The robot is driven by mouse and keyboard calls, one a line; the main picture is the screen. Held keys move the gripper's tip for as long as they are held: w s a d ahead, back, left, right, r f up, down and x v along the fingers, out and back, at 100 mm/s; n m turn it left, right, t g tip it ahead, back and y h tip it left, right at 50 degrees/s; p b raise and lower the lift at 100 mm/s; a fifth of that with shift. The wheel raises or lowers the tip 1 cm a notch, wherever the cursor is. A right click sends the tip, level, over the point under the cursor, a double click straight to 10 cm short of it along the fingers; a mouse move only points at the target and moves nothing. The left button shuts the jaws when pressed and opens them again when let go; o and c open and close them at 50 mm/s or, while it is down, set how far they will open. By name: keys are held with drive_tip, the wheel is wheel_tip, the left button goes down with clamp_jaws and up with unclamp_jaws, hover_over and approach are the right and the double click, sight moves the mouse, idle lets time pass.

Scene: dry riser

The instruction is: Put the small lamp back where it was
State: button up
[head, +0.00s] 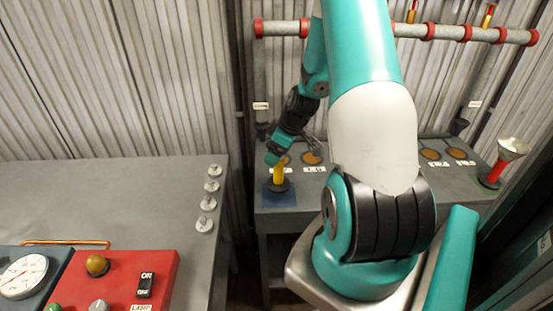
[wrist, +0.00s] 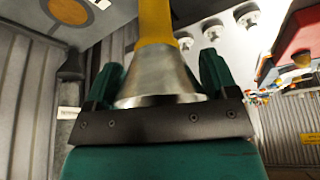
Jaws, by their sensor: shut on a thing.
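The small lamp has a yellow stem (head: 279,174), a dark round base and a silver cone head. In the wrist view its cone (wrist: 158,78) sits between the two green fingers. My gripper (head: 276,158) is shut on the lamp from above. The lamp looks upright, with its base over a dark blue square pad (head: 268,200) at the left end of the grey bench. I cannot tell whether the base touches the pad. The cone is hidden by my gripper in the head view.
A red-stemmed lamp with a silver cone (head: 497,160) stands at the bench's right end. Orange discs (head: 311,157) lie along the bench's back. A pipe with red fittings (head: 280,28) runs above. The left table holds a red switch box (head: 120,275) and several silver knobs (head: 205,204).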

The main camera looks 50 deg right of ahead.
sight(278, 166)
drive_tip(key=shift+f+p, duration=0.4)
drive_tip(key=shift+f, duration=1.6)
drive_tip(key=o, duration=1.7)
